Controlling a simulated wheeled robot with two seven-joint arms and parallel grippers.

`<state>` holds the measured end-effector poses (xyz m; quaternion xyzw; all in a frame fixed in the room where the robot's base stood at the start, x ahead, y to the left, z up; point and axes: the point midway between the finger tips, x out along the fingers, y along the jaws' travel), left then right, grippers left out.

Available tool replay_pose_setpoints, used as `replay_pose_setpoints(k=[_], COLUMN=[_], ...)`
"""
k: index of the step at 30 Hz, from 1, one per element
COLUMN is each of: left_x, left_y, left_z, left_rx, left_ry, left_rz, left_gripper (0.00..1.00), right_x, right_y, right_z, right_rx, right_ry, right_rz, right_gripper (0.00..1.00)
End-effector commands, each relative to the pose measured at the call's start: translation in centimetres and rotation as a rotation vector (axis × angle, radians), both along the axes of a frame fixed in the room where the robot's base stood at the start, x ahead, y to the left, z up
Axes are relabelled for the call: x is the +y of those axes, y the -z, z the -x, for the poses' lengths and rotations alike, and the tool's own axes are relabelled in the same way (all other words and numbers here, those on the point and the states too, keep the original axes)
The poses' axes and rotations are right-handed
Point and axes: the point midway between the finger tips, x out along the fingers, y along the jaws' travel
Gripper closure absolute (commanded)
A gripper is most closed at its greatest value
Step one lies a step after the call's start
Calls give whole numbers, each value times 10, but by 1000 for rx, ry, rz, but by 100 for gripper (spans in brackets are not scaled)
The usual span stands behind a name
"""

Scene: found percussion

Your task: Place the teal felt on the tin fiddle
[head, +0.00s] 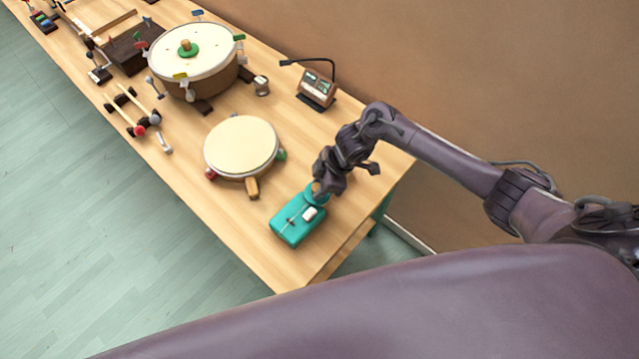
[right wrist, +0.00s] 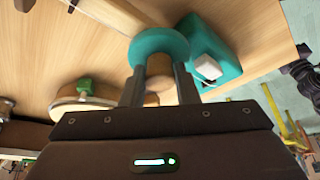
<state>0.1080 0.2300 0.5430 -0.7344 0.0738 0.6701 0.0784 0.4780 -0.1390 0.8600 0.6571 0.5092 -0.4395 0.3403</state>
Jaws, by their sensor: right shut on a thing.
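The teal felt (right wrist: 160,42) is a flat teal disc with a wooden knob (right wrist: 158,68). My right gripper (head: 318,188) is shut on this knob, as the right wrist view (right wrist: 158,88) also shows. What I take for the tin fiddle (head: 298,219) is a teal, rounded box with a small white block and a thin dark line on top. It also shows in the right wrist view (right wrist: 215,55), just beyond the felt. In the head view the felt (head: 317,199) overlaps the box's far edge; I cannot tell whether they touch. My left gripper is not in view.
A pale round drum (head: 241,147) lies left of the teal box. A larger drum (head: 195,60) with a green disc stands farther back. A small device (head: 317,88) with a curved dark arm stands near the wall. Mallets (head: 130,118) lie along the left edge. The table corner (head: 278,288) is bare.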

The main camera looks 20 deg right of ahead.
Motion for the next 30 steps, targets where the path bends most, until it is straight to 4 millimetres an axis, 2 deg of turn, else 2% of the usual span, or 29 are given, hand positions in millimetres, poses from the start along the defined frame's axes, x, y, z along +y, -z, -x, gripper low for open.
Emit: replay_pose_setpoints(k=[14,15,19,27,30], left_x=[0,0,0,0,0], left_y=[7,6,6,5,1], left_z=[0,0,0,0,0], left_rx=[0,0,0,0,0], left_ry=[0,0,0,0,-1], left_rz=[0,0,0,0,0], left_gripper=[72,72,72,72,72], right_x=[0,0,0,0,0], right_y=[10,9,9,8,1], right_z=[0,0,0,0,0], right_rx=[1,-1,0,0,-1], right_ry=[2,1,1,1,0], right_rz=[0,0,0,0,-1], right_gripper=[95,68,52,51,51])
